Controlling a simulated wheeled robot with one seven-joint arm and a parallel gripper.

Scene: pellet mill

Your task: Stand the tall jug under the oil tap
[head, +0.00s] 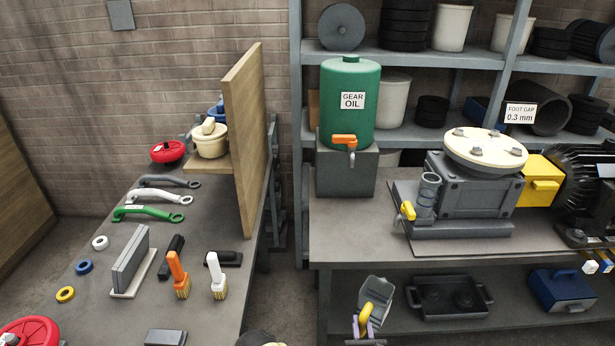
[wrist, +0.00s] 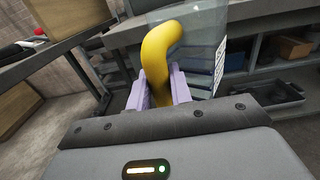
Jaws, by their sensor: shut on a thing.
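The clear jug (head: 378,289) with a yellow handle (head: 366,316) is held low in front of the bench, below the oil tap. My gripper (head: 361,328) has its lavender fingers shut on that handle. The wrist view shows the handle (wrist: 160,52) between the fingers (wrist: 180,88) and part of the clear jug wall (wrist: 203,30) with a white label. The jug's base is hard to make out. The oil tap (head: 351,153), with an orange lever, sticks out of the green gear oil tank (head: 350,100), which stands on a grey block (head: 345,175).
The bench (head: 345,232) has bare top in front of the grey block. To its right stands a grey mill housing (head: 475,190) with a yellow-handled sight glass (head: 425,195). A lower shelf holds a dark tray (head: 450,300) and a blue box (head: 562,290). The left table carries brushes and handles.

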